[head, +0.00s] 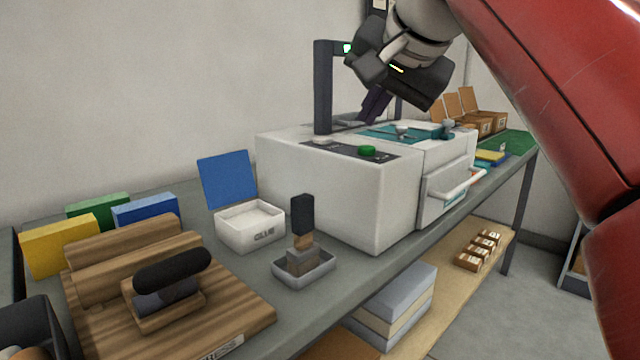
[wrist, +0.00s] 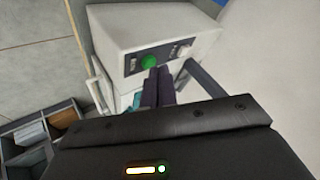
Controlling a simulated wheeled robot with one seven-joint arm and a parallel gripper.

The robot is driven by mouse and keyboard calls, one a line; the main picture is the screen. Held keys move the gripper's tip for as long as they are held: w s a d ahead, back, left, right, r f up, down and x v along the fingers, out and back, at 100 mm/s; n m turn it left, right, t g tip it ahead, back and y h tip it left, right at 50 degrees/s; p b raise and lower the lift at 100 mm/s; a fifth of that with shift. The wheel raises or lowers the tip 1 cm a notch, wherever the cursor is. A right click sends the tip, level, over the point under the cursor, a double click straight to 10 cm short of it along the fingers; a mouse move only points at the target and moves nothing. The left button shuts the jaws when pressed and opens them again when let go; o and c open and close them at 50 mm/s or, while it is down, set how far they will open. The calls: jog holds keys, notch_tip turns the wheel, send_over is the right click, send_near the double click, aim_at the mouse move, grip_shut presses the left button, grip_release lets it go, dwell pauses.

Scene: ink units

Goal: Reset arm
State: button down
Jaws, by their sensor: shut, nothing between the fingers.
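My gripper (head: 374,104) hangs in the air over the top of the white machine in the head view, its dark fingers pointing down and to the left. The fingers are together with nothing between them. In the wrist view my gripper (wrist: 157,87) also shows as two dark fingers side by side, with the green button of the machine beyond their tips. The white machine (head: 310,190) stands on the grey table, with a green button (head: 367,151) on its top and a front drawer with a white handle. My red and grey arm reaches in from the upper right.
A white glue box (head: 250,228) with a raised blue lid and a grey tray (head: 318,272) holding a black-handled stamp stand left of the machine. A wooden press (head: 240,318) fills the front left. Small brown boxes (head: 468,260) sit on the lower shelf.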

jog(key=s+d+f+n+g+h, duration=0.1)
jog(key=s+f, duration=0.4)
jog(key=f, duration=0.6)
jog(key=s+d+f+n+h, duration=0.1)
jog(key=s+d+f, duration=0.3)
jog(key=f, duration=0.8)
jog(key=s+d+f+n+g, duration=0.1)
jog(key=s+d+f+n, duration=0.1)
jog(key=s+f, duration=0.6)
notch_tip(320, 180, down, 4)
jog(key=shift+s+d+f+g+h, duration=0.2)
jog(key=shift+d+f+g+h, duration=0.15)
jog(key=shift+d, duration=0.25)
jog(key=shift+r, duration=0.1)
